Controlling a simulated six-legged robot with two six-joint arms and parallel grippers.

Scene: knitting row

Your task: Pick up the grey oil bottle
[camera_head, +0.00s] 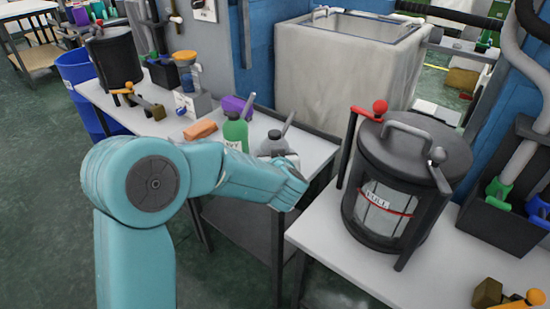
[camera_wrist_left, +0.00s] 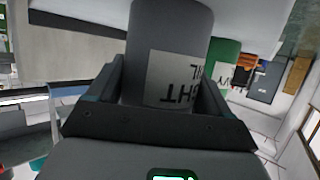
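The grey oil bottle (camera_head: 272,146) stands on the white table beside a green bottle (camera_head: 236,132) in the head view; its lower part is hidden behind my left arm. In the left wrist view the grey bottle (camera_wrist_left: 172,28) is large and upside down, with a white label whose dark lettering is inverted. My left gripper (camera_wrist_left: 162,82) has one finger on each side of the bottle, close to its sides. I cannot tell whether the fingers touch it. In the head view its fingers are hidden by the hand. My right gripper is not in view.
A dark lidded canister (camera_head: 388,185) stands on the nearer table at the right. A large pale bin (camera_head: 340,75) stands behind. The green bottle also shows in the wrist view (camera_wrist_left: 224,58).

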